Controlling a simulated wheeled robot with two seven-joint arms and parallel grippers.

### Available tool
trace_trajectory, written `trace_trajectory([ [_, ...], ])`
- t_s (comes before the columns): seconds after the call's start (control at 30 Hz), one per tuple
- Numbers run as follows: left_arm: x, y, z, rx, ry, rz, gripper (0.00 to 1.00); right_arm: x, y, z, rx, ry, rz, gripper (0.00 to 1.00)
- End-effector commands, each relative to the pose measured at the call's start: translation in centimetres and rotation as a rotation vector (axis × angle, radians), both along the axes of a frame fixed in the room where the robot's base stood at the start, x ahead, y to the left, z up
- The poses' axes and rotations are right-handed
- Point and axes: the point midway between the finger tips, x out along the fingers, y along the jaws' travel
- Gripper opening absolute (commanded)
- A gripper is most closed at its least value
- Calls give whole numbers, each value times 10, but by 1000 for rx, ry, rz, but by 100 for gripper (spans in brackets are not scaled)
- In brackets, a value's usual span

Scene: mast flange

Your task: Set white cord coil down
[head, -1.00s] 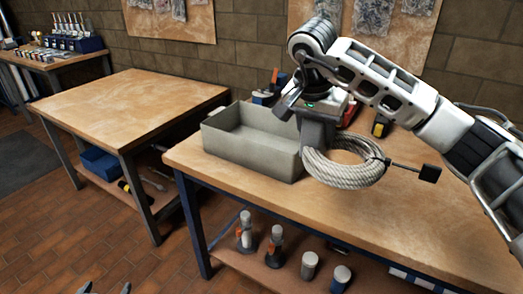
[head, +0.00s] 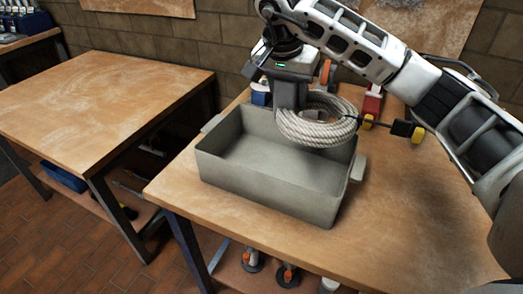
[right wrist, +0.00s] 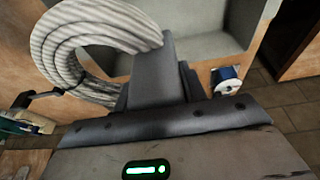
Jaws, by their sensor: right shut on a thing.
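The white cord coil (head: 318,130) is a thick ring of pale rope, bound at its right side by a dark tie with a black tag (head: 402,128). My right gripper (head: 291,104) is shut on the coil's left side and holds it over the back right part of a grey open bin (head: 275,190). In the right wrist view the coil (right wrist: 75,40) curves out to the left of the gripper (right wrist: 155,75). The inside of the bin that shows is empty. The left gripper is not in view.
The bin stands on a wooden workbench (head: 400,220). Behind it are a blue spool (right wrist: 226,80), a red item (head: 372,103) and yellow items. A second wooden table (head: 100,100) on the left has a clear top. The bench right of the bin is free.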

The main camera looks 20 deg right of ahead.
Motion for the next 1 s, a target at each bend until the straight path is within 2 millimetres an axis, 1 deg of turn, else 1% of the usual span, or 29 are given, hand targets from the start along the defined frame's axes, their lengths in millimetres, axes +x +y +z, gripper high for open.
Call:
trace_trajectory([
  [0.07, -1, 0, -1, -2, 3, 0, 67, 0, 0, -4, 0, 0, 1, 2],
  [0.17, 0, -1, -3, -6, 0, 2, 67, -1, 1, -20, 1, 5, 2, 2],
  [0.27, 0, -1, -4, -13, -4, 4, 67, -2, 1, -46, 2, 7, 3, 2],
  [0.3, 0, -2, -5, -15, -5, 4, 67, -2, 1, -57, 2, 9, 1, 2],
  [0.37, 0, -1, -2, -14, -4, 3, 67, -2, 0, -70, 1, 7, 1, 2],
  [0.5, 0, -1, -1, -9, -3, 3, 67, -2, 0, -105, 0, 6, 1, 2],
  [0.6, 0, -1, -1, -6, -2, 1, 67, -2, 0, -125, 1, 4, 0, 2],
  [0.7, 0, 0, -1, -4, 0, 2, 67, -1, 0, -136, 1, 1, 0, 2],
  [0.87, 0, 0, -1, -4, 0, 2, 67, -1, 0, -146, 0, 0, 0, 2],
  [1.0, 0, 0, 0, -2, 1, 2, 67, -2, 0, -166, 1, 2, 0, 2],
])
